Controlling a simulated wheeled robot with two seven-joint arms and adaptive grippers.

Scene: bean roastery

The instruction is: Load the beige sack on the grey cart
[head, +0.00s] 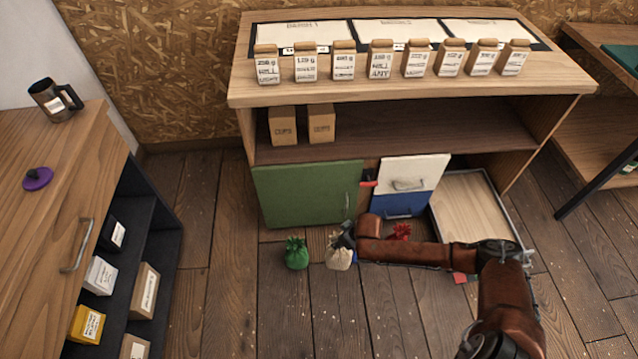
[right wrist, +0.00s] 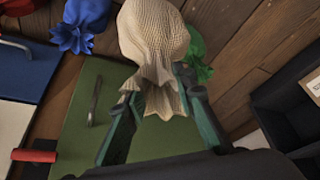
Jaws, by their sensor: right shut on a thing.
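The beige sack (head: 339,259) is just above or on the floor in front of the green cabinet door; I cannot tell whether it touches the floor. My right gripper (head: 345,238) comes in from the right and is shut on its gathered neck. In the right wrist view the two fingers (right wrist: 157,92) flank the neck of the beige sack (right wrist: 152,35), whose round body hangs beyond them. A flat wood-floored platform with a grey rim (head: 515,225), seemingly the grey cart, lies low to the right of the white and blue panels. My left gripper is out of view.
A green sack (head: 296,254) stands just left of the beige one. A red sack (head: 402,231) is behind my right arm, and a blue sack (right wrist: 84,22) shows in the right wrist view. The green door (head: 305,193) and white panel (head: 418,170) are close behind. Front-left floor is clear.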

